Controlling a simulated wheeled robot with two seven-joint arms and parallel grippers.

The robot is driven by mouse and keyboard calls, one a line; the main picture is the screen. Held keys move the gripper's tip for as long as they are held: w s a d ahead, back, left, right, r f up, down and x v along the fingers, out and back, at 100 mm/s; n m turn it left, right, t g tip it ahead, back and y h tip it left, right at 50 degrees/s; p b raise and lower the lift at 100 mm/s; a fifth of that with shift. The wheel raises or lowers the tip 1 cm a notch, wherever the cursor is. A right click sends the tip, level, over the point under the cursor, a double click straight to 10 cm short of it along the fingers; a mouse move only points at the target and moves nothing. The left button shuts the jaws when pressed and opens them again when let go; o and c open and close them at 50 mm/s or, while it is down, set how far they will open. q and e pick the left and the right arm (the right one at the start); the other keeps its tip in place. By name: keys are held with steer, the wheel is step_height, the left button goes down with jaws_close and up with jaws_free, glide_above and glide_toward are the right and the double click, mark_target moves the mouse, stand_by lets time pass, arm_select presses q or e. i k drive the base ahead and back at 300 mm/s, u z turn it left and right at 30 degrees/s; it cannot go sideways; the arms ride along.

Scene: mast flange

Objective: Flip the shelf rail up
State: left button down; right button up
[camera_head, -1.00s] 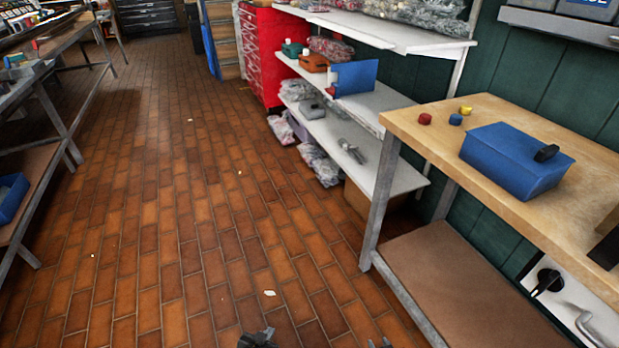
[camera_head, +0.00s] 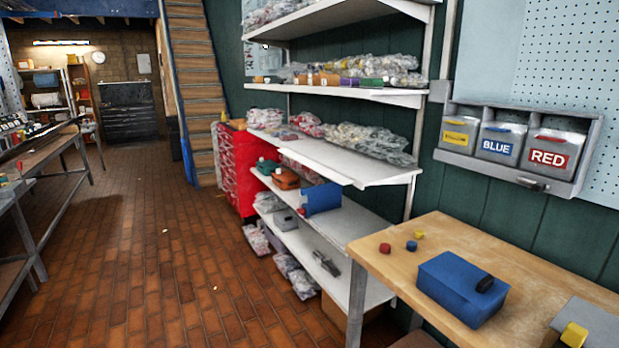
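A grey wall shelf (camera_head: 583,188) at the right holds three grey bins labelled yellow (camera_head: 459,133), blue (camera_head: 500,144) and red (camera_head: 545,153). A grey rail (camera_head: 500,172) runs low along the shelf's front, below the bins, with a small dark handle (camera_head: 533,186) near its right part. The rail looks lowered, with the bin fronts showing above it. Neither of my grippers is in view.
The wooden workbench (camera_head: 540,255) below holds a blue box (camera_head: 462,288), a red block (camera_head: 385,248), a blue block (camera_head: 411,246) and a yellow block (camera_head: 419,235). Tall shelving (camera_head: 385,175) stands left of it. The brick floor (camera_head: 150,270) is open.

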mark_target(307, 164)
steer(key=k, duration=0.65)
steer(key=u, duration=0.45)
steer(key=i, duration=0.8)
steer(key=u, duration=0.5)
steer(key=i, duration=1.25)
steer(key=z, duration=0.75)
steer(key=i, duration=0.7)
steer(key=z, duration=1.25)
steer(key=i, duration=0.45)
steer(key=z, duration=0.4)
